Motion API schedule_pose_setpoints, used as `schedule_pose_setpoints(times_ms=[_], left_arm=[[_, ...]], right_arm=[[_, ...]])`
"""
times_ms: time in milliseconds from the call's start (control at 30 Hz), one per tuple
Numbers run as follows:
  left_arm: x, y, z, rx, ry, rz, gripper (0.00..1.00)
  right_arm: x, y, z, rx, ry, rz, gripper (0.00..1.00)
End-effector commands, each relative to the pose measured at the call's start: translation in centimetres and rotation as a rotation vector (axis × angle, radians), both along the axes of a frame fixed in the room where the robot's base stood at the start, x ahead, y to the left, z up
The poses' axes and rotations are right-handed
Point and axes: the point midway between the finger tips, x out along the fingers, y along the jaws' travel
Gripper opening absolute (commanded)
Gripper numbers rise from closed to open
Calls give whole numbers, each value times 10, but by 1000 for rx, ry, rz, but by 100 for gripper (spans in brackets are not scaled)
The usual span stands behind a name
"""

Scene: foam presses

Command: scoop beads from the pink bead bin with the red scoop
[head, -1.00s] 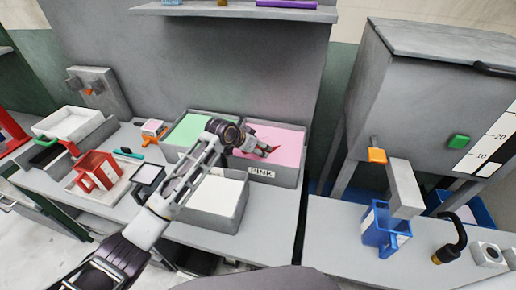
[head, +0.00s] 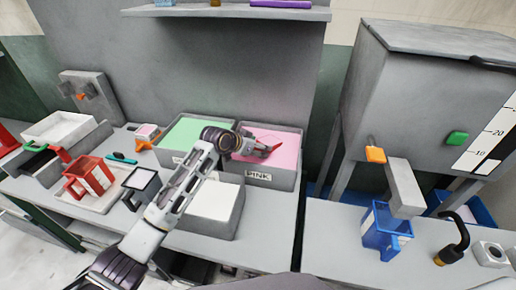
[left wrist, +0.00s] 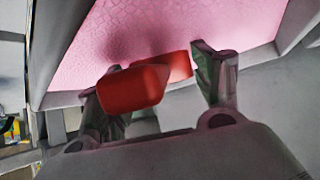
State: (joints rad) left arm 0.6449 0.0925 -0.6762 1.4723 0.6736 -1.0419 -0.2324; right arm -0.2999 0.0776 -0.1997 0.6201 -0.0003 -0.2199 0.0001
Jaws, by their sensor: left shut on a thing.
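The pink bead bin (head: 286,181) stands on the bench with a "PINK" label on its front and pink beads (head: 287,144) inside. My left gripper (head: 260,149) is over this bin and shut on the red scoop (head: 272,150), of which only a small red part shows in the head view. In the left wrist view the red scoop (left wrist: 133,90) lies between the fingers of the gripper (left wrist: 160,82), in front of the pink beads. I cannot tell whether the scoop touches the beads or carries any. My right gripper is not in view.
A green-filled bin (head: 192,132) stands left of the pink bin, and a white-filled bin (head: 225,230) stands in front. A red frame (head: 90,177) sits further left. A grey cabinet (head: 415,90) and a blue container (head: 383,236) are right. A shelf (head: 225,13) hangs above.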

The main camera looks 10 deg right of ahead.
Motion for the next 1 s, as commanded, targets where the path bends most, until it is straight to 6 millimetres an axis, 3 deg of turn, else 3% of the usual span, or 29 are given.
schedule_pose_setpoints(times_ms=[567, 1000], left_arm=[[-7, 11, 8, -115, -88, 1, 40], [-10, 15, 26, -147, -113, 2, 40]], right_arm=[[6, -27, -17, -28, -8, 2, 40], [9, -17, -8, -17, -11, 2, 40]])
